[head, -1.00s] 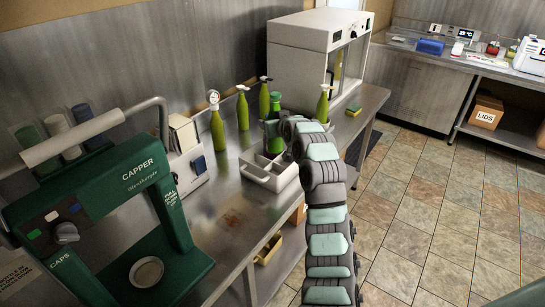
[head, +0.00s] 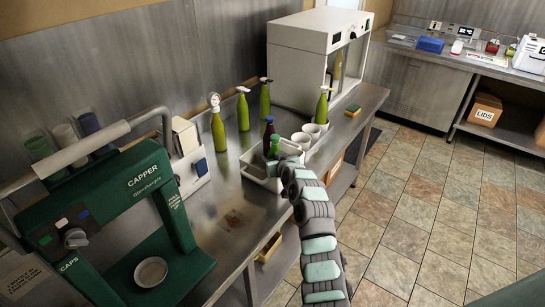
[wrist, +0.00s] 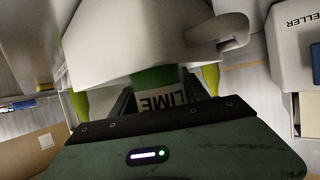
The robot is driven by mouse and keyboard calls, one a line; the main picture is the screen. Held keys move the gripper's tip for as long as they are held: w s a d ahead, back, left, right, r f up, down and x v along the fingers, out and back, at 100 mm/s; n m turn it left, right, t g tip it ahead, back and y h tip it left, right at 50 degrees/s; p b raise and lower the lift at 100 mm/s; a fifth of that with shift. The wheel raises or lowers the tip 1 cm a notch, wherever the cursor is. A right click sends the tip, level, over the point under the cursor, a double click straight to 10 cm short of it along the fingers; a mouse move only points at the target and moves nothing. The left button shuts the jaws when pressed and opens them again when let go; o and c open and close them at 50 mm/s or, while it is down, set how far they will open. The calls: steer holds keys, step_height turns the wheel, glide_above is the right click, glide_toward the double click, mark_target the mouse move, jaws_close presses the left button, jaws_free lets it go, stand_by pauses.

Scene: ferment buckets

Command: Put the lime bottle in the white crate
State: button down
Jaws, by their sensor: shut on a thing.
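The lime bottle (wrist: 160,98) is between my gripper's fingers in the wrist view, its white LIME label facing the camera. In the head view its green top (head: 275,144) shows above the white crate (head: 262,181). My gripper (head: 275,161) is shut on the bottle at the crate. The crate wall and my arm hide the bottle's lower part, so I cannot tell whether it touches the crate floor. A large white shape with a loop handle (wrist: 222,38) hides part of the bottle in the wrist view.
A dark bottle (head: 268,131) stands close behind the lime bottle. White cups (head: 301,141) stand right of the crate. Several light-green bottles (head: 218,130) stand around the bench. The green capper (head: 150,190) is at the front left.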

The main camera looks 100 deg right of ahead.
steer(key=shift+r, duration=0.15)
steer(key=c, duration=0.6)
jaws_free()
steer(key=shift+o, duration=0.2)
steer(key=b+v, duration=0.2)
steer(key=v, duration=1)
steer(key=shift+w, duration=0.1)
